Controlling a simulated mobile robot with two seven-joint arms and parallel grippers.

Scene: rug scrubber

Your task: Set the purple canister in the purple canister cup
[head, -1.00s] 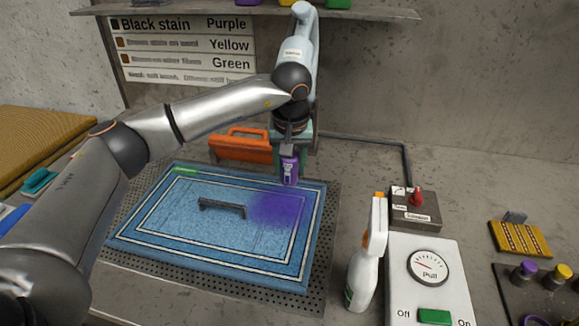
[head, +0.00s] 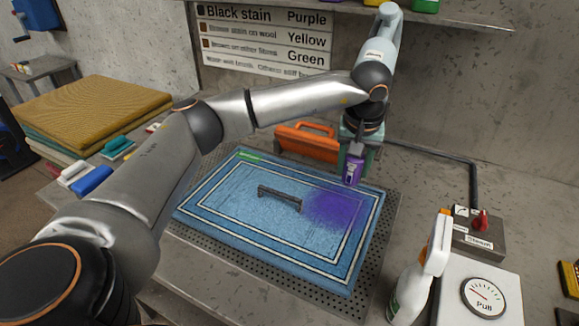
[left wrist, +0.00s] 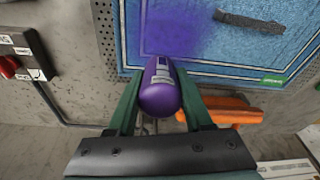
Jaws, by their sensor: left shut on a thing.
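My left gripper (head: 356,153) is shut on the purple canister (head: 353,170), which has a pale label. It holds the canister just above the far right part of the blue rug, near the purple stain. In the left wrist view the canister (left wrist: 160,95) sits between the two green fingers. The purple canister cup cannot be made out in the current views. My right gripper is out of view.
The blue rug (head: 230,215) lies on a perforated panel, with a dark handle (head: 280,198) on it. An orange tool (head: 307,142) is behind. A spray bottle (head: 418,275), switch box (head: 478,238) and gauge box (head: 490,276) stand at right. Folded rugs (head: 95,112) are at left.

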